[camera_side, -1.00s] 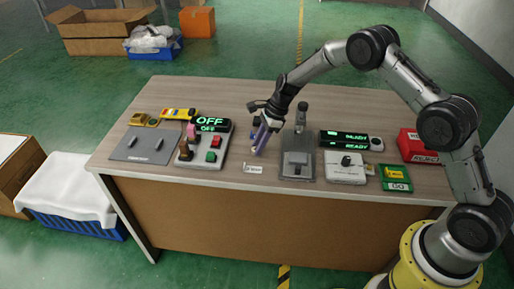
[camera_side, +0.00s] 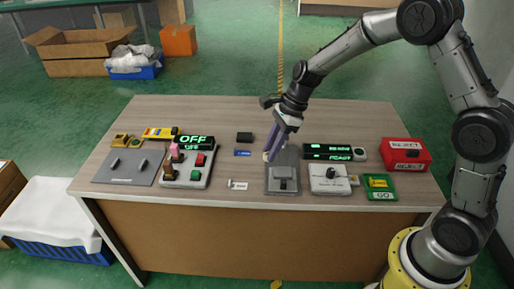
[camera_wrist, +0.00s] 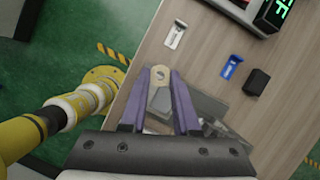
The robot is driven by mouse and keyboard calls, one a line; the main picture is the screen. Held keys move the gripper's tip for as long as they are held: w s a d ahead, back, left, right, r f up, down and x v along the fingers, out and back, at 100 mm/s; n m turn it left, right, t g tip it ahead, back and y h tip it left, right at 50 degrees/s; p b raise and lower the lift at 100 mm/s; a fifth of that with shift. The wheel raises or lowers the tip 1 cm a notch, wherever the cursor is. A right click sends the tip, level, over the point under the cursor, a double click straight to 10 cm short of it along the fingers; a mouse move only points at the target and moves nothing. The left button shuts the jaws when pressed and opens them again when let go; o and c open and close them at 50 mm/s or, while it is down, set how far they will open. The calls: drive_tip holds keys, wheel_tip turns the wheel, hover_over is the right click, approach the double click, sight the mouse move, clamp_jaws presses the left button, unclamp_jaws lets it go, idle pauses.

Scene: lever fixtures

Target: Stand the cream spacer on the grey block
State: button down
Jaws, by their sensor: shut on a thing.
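The cream spacer (camera_wrist: 160,76) is a small piece with a hole, held between the purple fingertips of my gripper (camera_wrist: 161,83). In the side view the spacer (camera_side: 266,156) shows as a small pale spot at the tips of my gripper (camera_side: 272,149), which points down and tilts. My gripper is over the left rear edge of a dark grey plate. The grey block (camera_side: 284,172) rises from that plate, to the right and nearer the camera. I cannot tell the spacer's exact height above the plate. My fingers hide part of the plate in the wrist view.
Left stand a grey plate with pegs (camera_side: 128,167) and a switch box (camera_side: 188,168) by an OFF display (camera_side: 194,142). A white fixture (camera_side: 330,178) stands close on the right.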

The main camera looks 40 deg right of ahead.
drive_tip(key=d+f, duration=0.1)
drive_tip(key=d, duration=0.5)
drive_tip(key=shift+s, duration=0.4)
drive_tip(key=shift+f, duration=0.2)
drive_tip(key=shift+f, duration=1.4)
drive_tip(key=shift+f, duration=2.1)
drive_tip(key=c, duration=0.6)
unclamp_jaws()
drive_tip(key=shift+o, duration=0.3)
